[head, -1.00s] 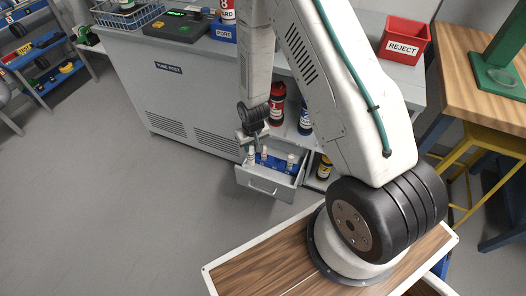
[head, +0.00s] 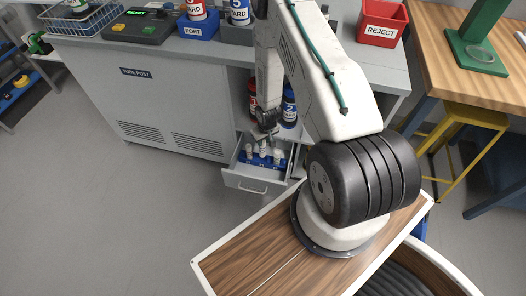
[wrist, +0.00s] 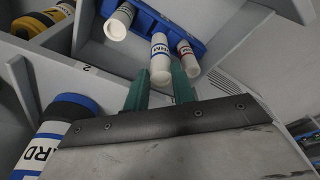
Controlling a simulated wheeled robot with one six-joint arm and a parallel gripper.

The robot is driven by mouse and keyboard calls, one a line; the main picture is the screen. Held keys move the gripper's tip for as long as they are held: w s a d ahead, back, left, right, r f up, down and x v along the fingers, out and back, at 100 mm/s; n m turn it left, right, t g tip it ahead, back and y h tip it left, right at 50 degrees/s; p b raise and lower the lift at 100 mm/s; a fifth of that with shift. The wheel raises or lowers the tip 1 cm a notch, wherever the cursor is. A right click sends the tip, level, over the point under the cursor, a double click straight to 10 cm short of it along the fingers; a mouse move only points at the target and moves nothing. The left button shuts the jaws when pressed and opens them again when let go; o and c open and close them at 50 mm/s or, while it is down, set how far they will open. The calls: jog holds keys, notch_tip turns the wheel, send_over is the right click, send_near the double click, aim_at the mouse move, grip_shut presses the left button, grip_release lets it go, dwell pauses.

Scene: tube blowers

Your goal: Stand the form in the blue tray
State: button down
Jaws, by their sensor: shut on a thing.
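My gripper (wrist: 160,90) has its green fingers either side of a white form tube (wrist: 160,60) with dark lettering and is shut on it. The tube points down at the open drawer (head: 255,182); I cannot tell whether its far end is in the blue rack (wrist: 185,30). In the head view my gripper (head: 266,136) is over this drawer. A blue tray labelled PORT (head: 197,31) is on the counter, holding a red-and-white canister (head: 196,8).
A blue-and-white canister (head: 239,12) stands in a second tray (head: 236,36) beside it. Red (head: 252,100) and blue (head: 289,107) canisters stand in the cabinet by my arm. A red REJECT bin (head: 382,25), a control box (head: 142,28) and a wire basket (head: 85,18) are on the counter.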

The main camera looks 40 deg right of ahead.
aim_at(264, 147)
notch_tip(264, 147, down, 6)
jog(key=shift+r, duration=0.25)
jog(key=c, duration=1.2)
grip_release()
jog(key=shift+o, duration=0.2)
jog(key=shift+s, duration=0.1)
